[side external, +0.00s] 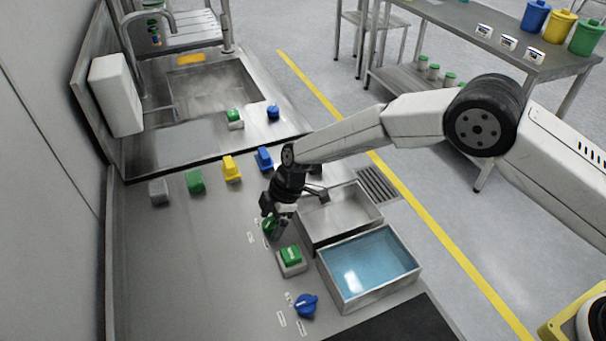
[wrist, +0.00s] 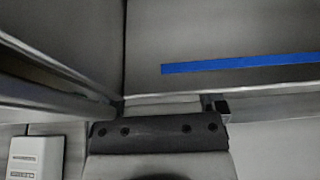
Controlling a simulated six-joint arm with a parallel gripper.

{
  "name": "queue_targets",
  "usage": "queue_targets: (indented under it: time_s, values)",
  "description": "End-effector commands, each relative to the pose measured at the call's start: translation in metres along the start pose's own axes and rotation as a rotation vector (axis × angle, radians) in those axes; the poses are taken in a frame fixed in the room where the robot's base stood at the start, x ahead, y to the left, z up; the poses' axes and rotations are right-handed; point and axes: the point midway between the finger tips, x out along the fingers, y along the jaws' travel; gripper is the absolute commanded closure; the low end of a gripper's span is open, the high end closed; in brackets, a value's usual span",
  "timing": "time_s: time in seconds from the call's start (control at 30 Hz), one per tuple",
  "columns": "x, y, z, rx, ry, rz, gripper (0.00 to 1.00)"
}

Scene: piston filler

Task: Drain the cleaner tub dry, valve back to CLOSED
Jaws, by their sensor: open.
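Two steel tubs stand side by side on the counter. The front tub (side external: 368,265) holds blue liquid; the rear tub (side external: 338,214) shows a bare grey inside, and I cannot tell if any liquid is in it. A blue valve knob (side external: 306,306) is left of the front tub. A green knob (side external: 269,227) is left of the rear tub, partly hidden by my gripper. My gripper (side external: 275,222) points down at the green knob, open; I cannot tell whether it touches.
A green-topped block (side external: 291,259) sits between the two knobs. A sink (side external: 212,88) lies further back. The wrist view shows mostly grey surfaces and a blue strip (wrist: 240,64).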

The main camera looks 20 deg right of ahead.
Motion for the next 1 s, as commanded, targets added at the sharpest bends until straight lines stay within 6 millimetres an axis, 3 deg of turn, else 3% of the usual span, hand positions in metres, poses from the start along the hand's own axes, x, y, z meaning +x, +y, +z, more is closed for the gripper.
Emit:
queue_targets:
  time_s: [0.13,0.4,1.0]
  values:
    - [-0.0001,0.0000,-0.0001,0.000,0.000,0.000,0.14]
    - [-0.0003,0.0000,-0.0001,0.000,0.000,0.000,1.00]
    - [-0.0011,-0.0007,-0.0009,0.130,0.001,0.055,1.00]
